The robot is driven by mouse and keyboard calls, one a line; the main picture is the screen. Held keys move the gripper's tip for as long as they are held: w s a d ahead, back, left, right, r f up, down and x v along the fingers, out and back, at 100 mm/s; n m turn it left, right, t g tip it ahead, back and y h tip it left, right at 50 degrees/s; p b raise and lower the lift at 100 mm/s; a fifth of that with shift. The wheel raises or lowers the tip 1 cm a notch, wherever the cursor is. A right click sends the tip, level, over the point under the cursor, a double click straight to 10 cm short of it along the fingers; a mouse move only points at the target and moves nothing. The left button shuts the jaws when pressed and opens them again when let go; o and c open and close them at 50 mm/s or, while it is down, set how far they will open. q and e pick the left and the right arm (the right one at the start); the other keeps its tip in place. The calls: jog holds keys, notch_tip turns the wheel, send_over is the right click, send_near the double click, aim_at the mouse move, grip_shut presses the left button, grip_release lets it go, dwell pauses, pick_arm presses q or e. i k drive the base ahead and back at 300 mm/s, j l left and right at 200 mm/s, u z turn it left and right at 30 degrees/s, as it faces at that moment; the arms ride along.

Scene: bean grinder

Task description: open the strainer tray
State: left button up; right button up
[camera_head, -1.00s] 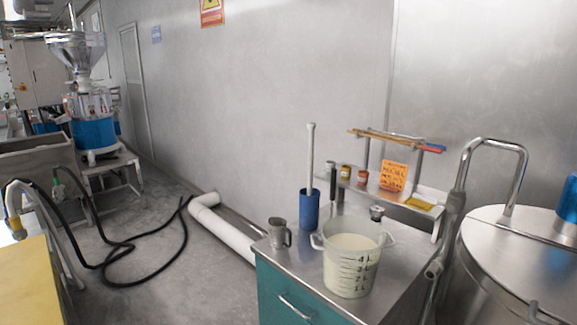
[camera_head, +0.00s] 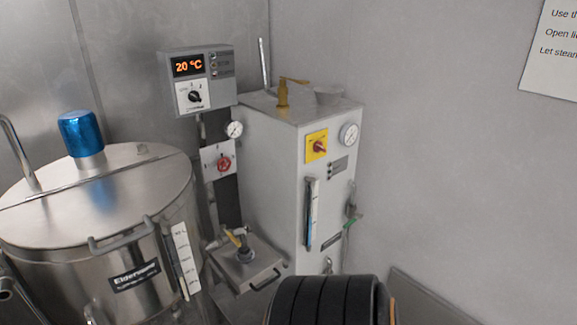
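I do not make out a strainer tray in the head view. A large steel vat (camera_head: 100,205) labelled "Elderwerk" or similar stands at the left, with a lid, a blue motor cap (camera_head: 80,133) and a front handle. A small steel box (camera_head: 250,262) with a valve on top sits to its right, low down; I cannot tell what it is. Neither of my grippers shows.
A control box (camera_head: 196,78) reading 20 °C stands above a red-knobbed panel (camera_head: 218,160). A white cabinet (camera_head: 300,165) with gauge and red switch stands beside it. A black ribbed round shape (camera_head: 328,300) fills the bottom middle. The wall at right is bare except for a sign (camera_head: 550,50).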

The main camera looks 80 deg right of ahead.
aim_at(244, 275)
jog(key=z, duration=2.05)
